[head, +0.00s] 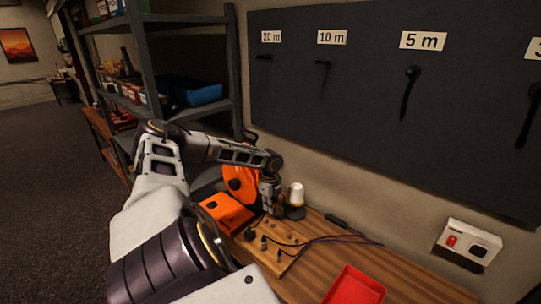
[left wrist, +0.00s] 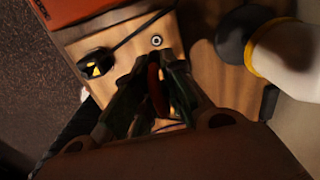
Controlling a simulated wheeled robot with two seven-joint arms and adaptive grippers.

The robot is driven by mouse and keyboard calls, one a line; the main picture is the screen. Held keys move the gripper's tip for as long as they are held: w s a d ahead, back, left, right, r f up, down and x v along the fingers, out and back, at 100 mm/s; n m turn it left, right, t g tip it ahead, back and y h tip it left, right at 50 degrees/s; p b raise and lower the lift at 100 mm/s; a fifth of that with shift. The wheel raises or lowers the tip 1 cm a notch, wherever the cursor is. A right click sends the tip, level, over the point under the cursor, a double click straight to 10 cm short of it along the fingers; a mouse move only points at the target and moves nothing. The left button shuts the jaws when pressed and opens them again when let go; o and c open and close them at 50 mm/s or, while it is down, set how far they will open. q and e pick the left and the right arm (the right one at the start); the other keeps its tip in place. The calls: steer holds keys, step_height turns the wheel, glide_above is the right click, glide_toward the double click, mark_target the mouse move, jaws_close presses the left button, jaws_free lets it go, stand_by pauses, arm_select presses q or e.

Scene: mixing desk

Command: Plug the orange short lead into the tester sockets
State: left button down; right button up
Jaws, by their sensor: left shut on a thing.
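My left gripper (head: 271,208) reaches down over a wooden board (head: 283,263) on the desk, beside an orange box (head: 228,211). In the left wrist view the gripper (left wrist: 159,68) is shut on a slim dark red piece (left wrist: 155,88). It may be an end of the orange short lead; its full shape is hidden between the fingers. A round metal-ringed socket (left wrist: 156,41) lies on the board just beyond the fingertips. A black block with a yellow warning triangle (left wrist: 95,65) stands left of it. I cannot tell whether the held piece touches anything.
An orange reel (head: 238,179) stands behind the box. A white lamp with a dark base (head: 296,196) is close to the gripper's right. Dark cables (head: 340,238) cross the desk. A red tray (head: 355,287) is at the front. A wall panel (head: 365,90) and rack (head: 145,60) stand behind.

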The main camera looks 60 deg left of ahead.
arm_select(q)
steer(key=shift+r, duration=0.9)
steer(key=w+d+r+b, duration=0.1)
steer(key=w+d+b, duration=0.3)
steer(key=d, duration=1.8)
steer(key=w+d+r+b, duration=0.2)
steer(key=w+d, duration=0.4)
steer(key=d, duration=1.7)
steer(key=w+d+r+b, duration=0.1)
steer(key=w+d+b, duration=0.35)
steer(key=d, duration=1.75)
steer(key=shift+w+f, duration=0.15)
steer(key=shift+f, duration=2)
steer(key=shift+w+f, duration=0.1)
steer(key=shift+f, duration=2)
steer(key=shift+f, duration=0.15)
steer(key=shift+f+p, duration=0.4)
steer(key=shift+f, duration=0.25)
